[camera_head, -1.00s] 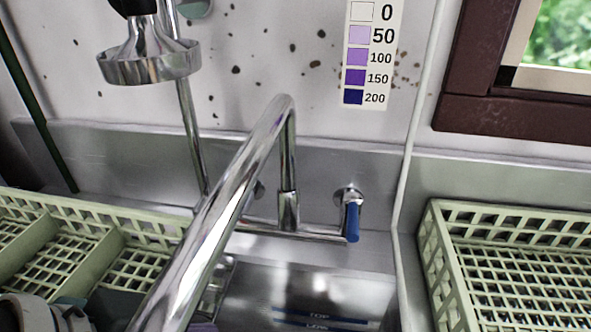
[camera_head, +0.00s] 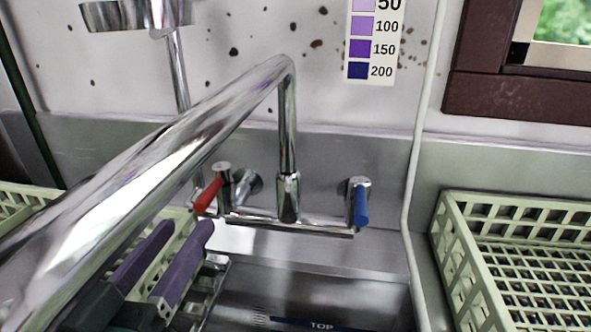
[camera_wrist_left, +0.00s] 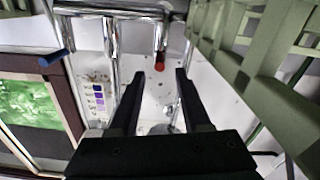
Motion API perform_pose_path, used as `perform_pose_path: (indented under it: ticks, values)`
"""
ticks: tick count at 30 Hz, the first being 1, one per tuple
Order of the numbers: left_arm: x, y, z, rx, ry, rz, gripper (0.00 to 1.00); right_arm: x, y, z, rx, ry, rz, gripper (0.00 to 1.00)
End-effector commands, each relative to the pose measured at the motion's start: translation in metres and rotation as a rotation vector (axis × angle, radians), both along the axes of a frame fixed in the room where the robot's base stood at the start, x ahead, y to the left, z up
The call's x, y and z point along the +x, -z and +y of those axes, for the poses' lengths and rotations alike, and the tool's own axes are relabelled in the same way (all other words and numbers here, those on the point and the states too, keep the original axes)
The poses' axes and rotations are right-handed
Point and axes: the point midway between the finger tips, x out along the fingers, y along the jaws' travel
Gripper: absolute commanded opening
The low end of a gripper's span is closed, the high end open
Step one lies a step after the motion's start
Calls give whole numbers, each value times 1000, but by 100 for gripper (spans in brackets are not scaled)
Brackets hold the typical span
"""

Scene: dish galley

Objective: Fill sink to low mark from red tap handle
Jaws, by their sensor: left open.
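The red tap handle (camera_head: 208,194) is on the left end of the chrome mixer tap (camera_head: 288,205) at the back wall. The blue handle (camera_head: 361,206) hangs down at the right end. My left gripper (camera_head: 186,229) is open, its two purple-sided fingers pointing up toward the red handle, just below and left of it. In the left wrist view the red handle's end (camera_wrist_left: 160,67) shows between the open fingertips (camera_wrist_left: 158,77), with nothing gripped. The steel sink (camera_head: 385,290) shows a blue line marked TOP (camera_head: 320,325). The spout's outlet is out of view. My right gripper is not in view.
The large chrome spout (camera_head: 150,160) crosses the left foreground, close above my left gripper. A pale green rack (camera_head: 470,235) stands right of the sink, another (camera_head: 20,200) on the left. A spray head (camera_head: 135,14) hangs above. A colour chart (camera_head: 372,48) is on the wall.

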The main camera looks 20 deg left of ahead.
Motion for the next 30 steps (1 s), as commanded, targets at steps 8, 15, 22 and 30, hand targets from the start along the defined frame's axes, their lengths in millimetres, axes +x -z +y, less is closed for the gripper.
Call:
perform_pose_path:
  ticks: [8,15,22,30]
  values:
    - [47,-1,11,0,0,-3,48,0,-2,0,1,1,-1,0]
    - [60,0,14,-1,2,0,48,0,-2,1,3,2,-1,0]
    - [60,0,14,-1,2,0,44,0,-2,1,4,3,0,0]
    - [60,0,14,-1,2,0,14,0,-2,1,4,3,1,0]
